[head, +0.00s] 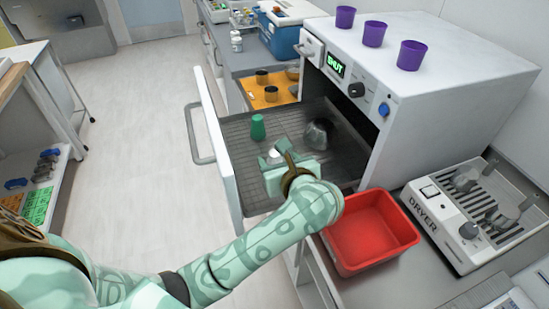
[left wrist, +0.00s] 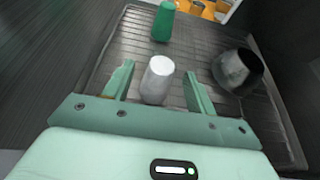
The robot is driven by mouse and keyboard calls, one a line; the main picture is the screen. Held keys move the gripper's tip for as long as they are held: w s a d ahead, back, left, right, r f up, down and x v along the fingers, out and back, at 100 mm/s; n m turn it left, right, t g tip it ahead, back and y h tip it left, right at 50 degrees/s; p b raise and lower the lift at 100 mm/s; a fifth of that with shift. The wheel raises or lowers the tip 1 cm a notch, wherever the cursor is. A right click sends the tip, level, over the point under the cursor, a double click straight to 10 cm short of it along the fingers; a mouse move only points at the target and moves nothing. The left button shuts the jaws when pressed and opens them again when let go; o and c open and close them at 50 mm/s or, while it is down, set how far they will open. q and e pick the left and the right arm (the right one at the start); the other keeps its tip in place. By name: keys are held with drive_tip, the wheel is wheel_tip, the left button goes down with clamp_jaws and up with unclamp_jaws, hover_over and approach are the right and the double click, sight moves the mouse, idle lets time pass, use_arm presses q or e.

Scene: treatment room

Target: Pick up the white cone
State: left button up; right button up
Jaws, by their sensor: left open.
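The white cone (head: 274,154) stands on the grey rack-like tray (head: 235,150) that extends from the open white machine. It is mostly hidden by my left gripper (head: 280,160) in the head view. In the left wrist view the white cone (left wrist: 157,82) stands upright between the two open fingers of my left gripper (left wrist: 159,72), with a visible gap on each side. The fingers are not closed on it. My right gripper is not in view.
A green cone (head: 258,127) stands behind the white one on the tray; a dark metal cup (head: 319,133) lies to its right. The open door (head: 214,140) borders the tray on the left. A red bin (head: 372,232) and a dryer (head: 470,215) are at right. Purple cups (head: 411,55) stand on the machine.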

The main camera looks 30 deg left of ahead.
use_arm(q)
drive_tip(key=shift+s+d+r, duration=0.1)
drive_tip(key=shift+s+r, duration=0.05)
drive_tip(key=c, duration=1.1)
drive_tip(key=shift+o, duration=0.2)
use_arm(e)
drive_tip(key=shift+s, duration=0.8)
use_arm(q)
drive_tip(key=shift+f, duration=0.2)
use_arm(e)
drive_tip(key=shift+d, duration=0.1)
